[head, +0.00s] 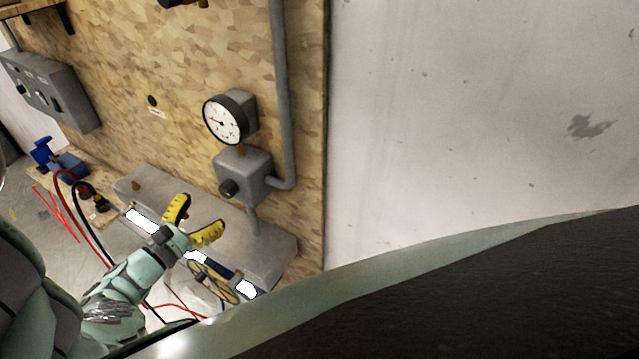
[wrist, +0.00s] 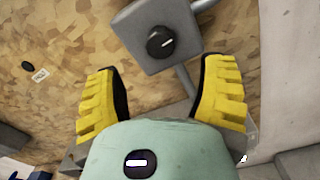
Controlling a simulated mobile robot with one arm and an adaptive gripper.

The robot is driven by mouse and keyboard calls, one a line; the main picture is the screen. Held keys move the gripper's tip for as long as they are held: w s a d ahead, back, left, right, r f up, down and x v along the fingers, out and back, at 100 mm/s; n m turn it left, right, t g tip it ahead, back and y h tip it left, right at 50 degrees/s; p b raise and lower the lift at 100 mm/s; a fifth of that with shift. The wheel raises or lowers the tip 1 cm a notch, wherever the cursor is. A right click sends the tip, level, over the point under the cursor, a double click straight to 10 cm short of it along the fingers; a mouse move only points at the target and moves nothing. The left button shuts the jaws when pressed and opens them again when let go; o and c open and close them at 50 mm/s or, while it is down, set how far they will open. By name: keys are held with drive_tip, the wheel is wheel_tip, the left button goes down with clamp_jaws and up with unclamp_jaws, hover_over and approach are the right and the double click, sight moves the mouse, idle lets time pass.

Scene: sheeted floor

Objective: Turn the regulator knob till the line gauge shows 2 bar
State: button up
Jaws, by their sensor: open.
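The regulator is a grey box (head: 243,174) on the chipboard wall, with a dark round knob (head: 229,188) on its front. In the wrist view the knob (wrist: 160,43) shows a pale line mark pointing to the right and slightly up. The round white line gauge (head: 223,119) with a black rim is above the box; its needle is too small to read surely. My gripper (head: 207,221), with yellow fingers, is open and empty, below and left of the knob. In the wrist view the knob lies beyond the open fingers (wrist: 160,95), apart from them.
A grey pipe (head: 283,100) runs down the right of the gauge and bends into the box. A grey bench or ledge (head: 265,245) is below. A grey panel (head: 50,90), a blue vise-like object (head: 60,160) and red and black cables are at the left.

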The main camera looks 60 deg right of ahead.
sight(224, 194)
drive_tip(key=d+b, duration=0.1)
drive_tip(key=d, duration=0.5)
drive_tip(key=shift+w+d+f+b, duration=0.1)
drive_tip(key=shift+w+d+b, duration=0.1)
drive_tip(key=shift+d+b, duration=0.15)
drive_tip(key=shift+d, duration=0.4)
drive_tip(key=shift+c, duration=0.2)
drive_tip(key=c, duration=1.2)
drive_tip(key=shift+o, duration=0.2)
drive_tip(key=shift+w, duration=0.1)
